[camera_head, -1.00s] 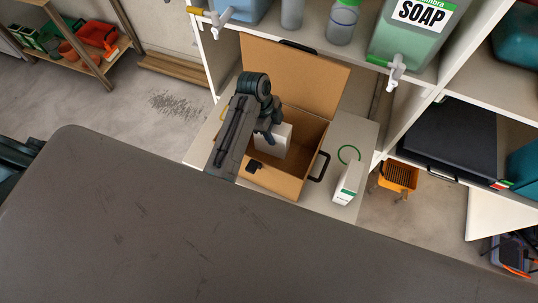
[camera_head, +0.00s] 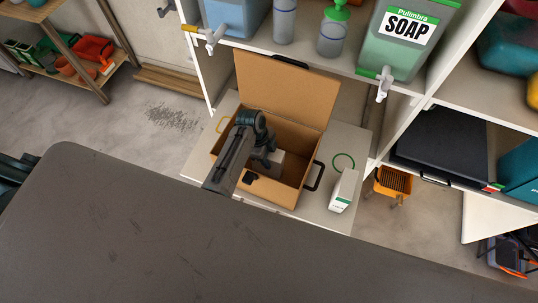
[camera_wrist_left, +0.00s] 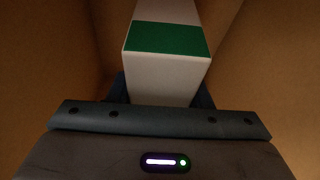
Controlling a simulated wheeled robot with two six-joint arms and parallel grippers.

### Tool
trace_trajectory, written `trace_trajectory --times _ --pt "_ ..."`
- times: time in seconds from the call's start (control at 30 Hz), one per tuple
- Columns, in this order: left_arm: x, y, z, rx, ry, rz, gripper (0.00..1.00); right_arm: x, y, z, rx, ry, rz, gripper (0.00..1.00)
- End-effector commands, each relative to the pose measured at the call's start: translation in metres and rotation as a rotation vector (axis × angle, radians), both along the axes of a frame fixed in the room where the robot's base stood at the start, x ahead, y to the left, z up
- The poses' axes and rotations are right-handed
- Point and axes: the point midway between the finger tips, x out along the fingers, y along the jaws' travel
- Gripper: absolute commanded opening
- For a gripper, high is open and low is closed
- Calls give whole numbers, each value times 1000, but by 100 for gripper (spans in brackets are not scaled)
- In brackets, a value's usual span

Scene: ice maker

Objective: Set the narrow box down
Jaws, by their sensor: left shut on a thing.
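The narrow box (camera_head: 277,166) is white and is inside an open cardboard box (camera_head: 276,192) in the head view. My left gripper (camera_head: 266,160) reaches down into the cardboard box and is shut on the narrow box. In the left wrist view the narrow box (camera_wrist_left: 163,78) shows a white face and a green band, with the gripper's fingers mostly hidden behind it. Brown cardboard walls (camera_wrist_left: 50,60) stand on both sides of it. Whether its bottom touches the cardboard floor is hidden. My right gripper is not in view.
Another white box (camera_head: 343,190) with a green edge stands right of the cardboard box, near a green ring (camera_head: 344,162). The cardboard box's lid (camera_head: 285,88) stands open at the back. A soap container (camera_head: 405,40) and bottles stand on the shelf above.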

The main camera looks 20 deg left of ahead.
Motion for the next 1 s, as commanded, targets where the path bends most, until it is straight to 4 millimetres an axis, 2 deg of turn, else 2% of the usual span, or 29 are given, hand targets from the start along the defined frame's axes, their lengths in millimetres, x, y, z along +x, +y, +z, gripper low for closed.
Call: trace_trajectory --times 0.03,0.07,0.17,0.43,0.57,0.67,1.0 --pt "0 0 -2 0 0 0 0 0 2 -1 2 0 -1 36" --pt "0 0 -2 0 1 0 49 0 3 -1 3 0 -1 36" --pt "0 0 -2 0 1 0 67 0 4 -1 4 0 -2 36" --pt "0 0 -1 0 0 0 67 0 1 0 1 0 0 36" --pt "0 2 6 0 0 0 67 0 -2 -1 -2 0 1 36" --pt "1 7 20 1 -3 1 67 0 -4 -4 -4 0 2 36" --pt "2 27 87 1 -3 0 67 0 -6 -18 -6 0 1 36"
